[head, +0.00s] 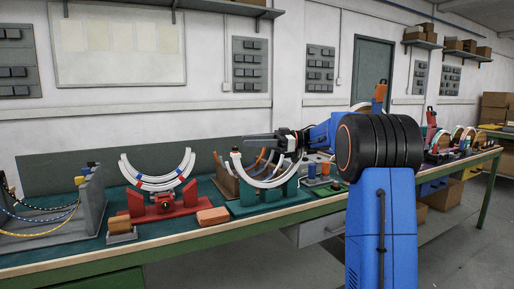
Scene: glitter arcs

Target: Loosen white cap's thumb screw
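My gripper (258,144) is a dark grey shape in the head view, reaching left from my blue arm. Its fingers are seen side-on, so I cannot tell if they are open or shut. It is over a white arc (266,183) on a green stand (247,207). The arc's right end is partly behind my gripper and wrist.
Left of it, a red stand (165,207) holds a double white arc (158,182) with coloured bands. Orange blocks (212,216) lie near the bench's front edge. A grey rack (88,207) with coloured cords stands far left.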

